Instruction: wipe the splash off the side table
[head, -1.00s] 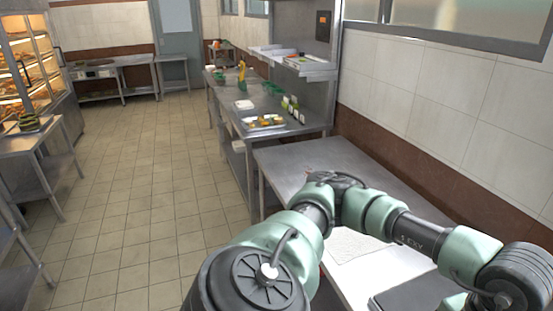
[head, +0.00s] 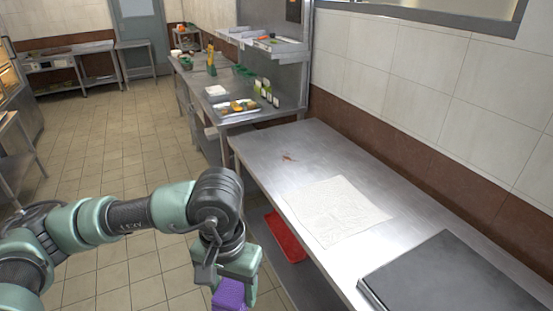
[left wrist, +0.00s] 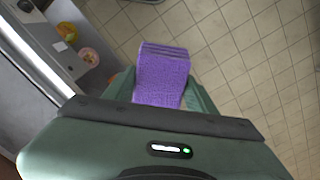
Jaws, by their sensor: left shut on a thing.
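My left gripper (head: 232,279) is shut on a purple sponge-like block (head: 228,295), off the table's left edge over the floor side. In the left wrist view the purple block (left wrist: 162,75) sits between the two fingers, with layered edges at its far end. The block's lower part is cut off in the head view. My right gripper is not in view.
A white textured cloth (head: 332,209) lies flat on the table, nearer than the splash. A dark flat-topped box (head: 450,275) stands at the near end. A red tray (head: 285,238) is on the shelf below. A farther counter holds a food tray (head: 236,107) and bottles.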

